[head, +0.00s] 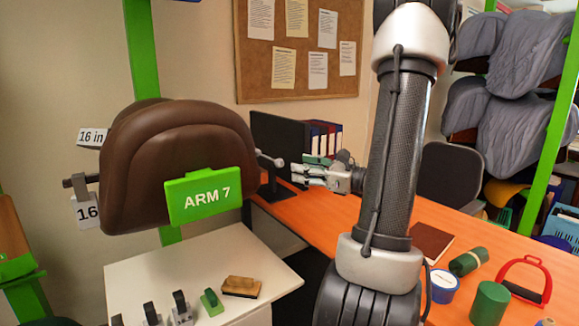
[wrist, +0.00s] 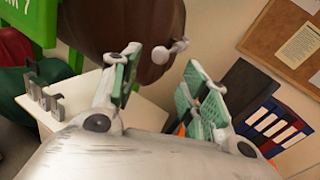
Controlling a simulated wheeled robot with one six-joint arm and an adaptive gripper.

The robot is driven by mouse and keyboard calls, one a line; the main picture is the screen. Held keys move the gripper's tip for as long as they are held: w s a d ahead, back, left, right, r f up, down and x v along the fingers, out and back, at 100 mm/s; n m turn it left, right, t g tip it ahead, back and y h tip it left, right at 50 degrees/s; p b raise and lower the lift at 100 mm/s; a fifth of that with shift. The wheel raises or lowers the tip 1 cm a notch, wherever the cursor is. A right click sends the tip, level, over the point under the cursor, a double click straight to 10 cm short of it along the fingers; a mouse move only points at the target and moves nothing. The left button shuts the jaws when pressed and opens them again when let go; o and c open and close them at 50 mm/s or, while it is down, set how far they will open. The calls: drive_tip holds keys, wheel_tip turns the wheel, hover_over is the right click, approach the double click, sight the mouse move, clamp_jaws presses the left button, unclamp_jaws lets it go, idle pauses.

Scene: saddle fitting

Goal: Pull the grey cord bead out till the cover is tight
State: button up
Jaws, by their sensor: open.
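The brown saddle cover (head: 175,140) sits on a stand at the left, with a green "ARM 7" plate (head: 205,193) on its front. A grey bead (head: 278,162) sticks out from its right side on a short grey stem. The bead also shows in the wrist view (wrist: 160,55), where it appears between the fingers, beyond their tips. My gripper (head: 296,171) is open and empty, just right of the bead in the head view. Its green-padded fingers are spread apart in the wrist view (wrist: 164,68). I cannot tell the exact gap to the bead.
A white table (head: 130,275) below the saddle carries a wooden brush (head: 241,287), a green block (head: 211,302) and several grey clips. An orange desk (head: 345,213) runs behind my arm, with a dark monitor (head: 277,140), binders and green cylinders. Grey saddles hang at the right.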

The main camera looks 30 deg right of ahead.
drive_tip(key=shift+v, duration=2.15)
drive_tip(key=s+a+f+n+g, duration=0.4)
drive_tip(key=s+f+n+g, duration=0.1)
drive_tip(key=s+n+g, duration=0.25)
drive_tip(key=s+a+f+n+g, duration=0.3)
drive_tip(key=s+f+n+g, duration=0.25)
drive_tip(key=s+n, duration=0.2)
drive_tip(key=a+r+n+h, duration=0.2)
drive_tip(key=r+n+h, duration=0.1)
drive_tip(key=r+n, duration=0.2)
drive_tip(key=w+a+r+n+h, duration=0.1)
drive_tip(key=a+r+n+h, duration=0.2)
drive_tip(key=r+n, duration=0.3)
drive_tip(key=n+h, duration=0.1)
drive_tip(key=n, duration=0.2)
drive_tip(key=shift+w+a+r+n+t, duration=0.2)
drive_tip(key=shift+w+r+n+t, duration=0.1)
drive_tip(key=shift+w+t, duration=0.1)
